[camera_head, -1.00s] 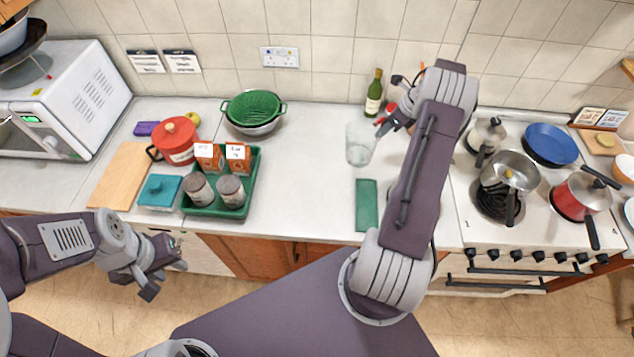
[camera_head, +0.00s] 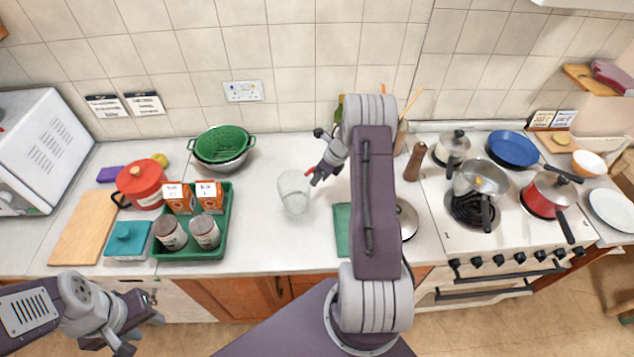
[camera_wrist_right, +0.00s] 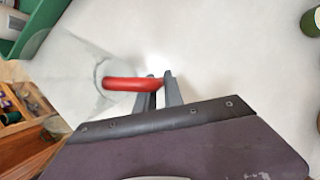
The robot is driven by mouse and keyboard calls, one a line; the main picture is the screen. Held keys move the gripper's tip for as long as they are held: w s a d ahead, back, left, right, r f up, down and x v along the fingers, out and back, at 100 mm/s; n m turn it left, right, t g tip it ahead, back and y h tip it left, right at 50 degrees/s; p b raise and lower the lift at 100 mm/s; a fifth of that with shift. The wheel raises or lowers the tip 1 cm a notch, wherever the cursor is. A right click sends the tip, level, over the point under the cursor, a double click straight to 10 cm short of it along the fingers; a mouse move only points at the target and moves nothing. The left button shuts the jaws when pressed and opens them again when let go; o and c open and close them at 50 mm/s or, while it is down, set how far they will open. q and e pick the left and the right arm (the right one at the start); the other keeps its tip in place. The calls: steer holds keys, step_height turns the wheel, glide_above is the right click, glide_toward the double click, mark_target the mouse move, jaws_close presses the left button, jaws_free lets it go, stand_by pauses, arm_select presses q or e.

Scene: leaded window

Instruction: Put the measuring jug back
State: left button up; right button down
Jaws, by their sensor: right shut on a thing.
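The measuring jug (camera_head: 293,192) is a clear, see-through vessel with a red handle, over the white worktop right of the green tray. My right gripper (camera_head: 317,174) is shut on its handle. In the right wrist view the fingers (camera_wrist_right: 160,90) close on the end of the red handle (camera_wrist_right: 128,84), and the clear jug body (camera_wrist_right: 82,62) is faint to the left. I cannot tell whether its base touches the worktop. My left gripper (camera_head: 143,333) is empty and open, low at the left in front of the worktop edge.
The green tray (camera_head: 222,238) holds two jars and two orange boxes. A green colander (camera_head: 222,143) stands behind it. A green mat (camera_head: 343,228) and a silver lid (camera_head: 405,219) lie right of the jug. The stove (camera_head: 440,218) carries pans.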

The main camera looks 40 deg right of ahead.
step_height(320, 180, down, 2)
steer(key=shift+f, duration=0.25)
steer(key=shift+d+f, duration=0.15)
steer(key=shift+f, duration=0.15)
steer(key=c, duration=1.5)
jaws_free()
steer(key=shift+o, duration=0.2)
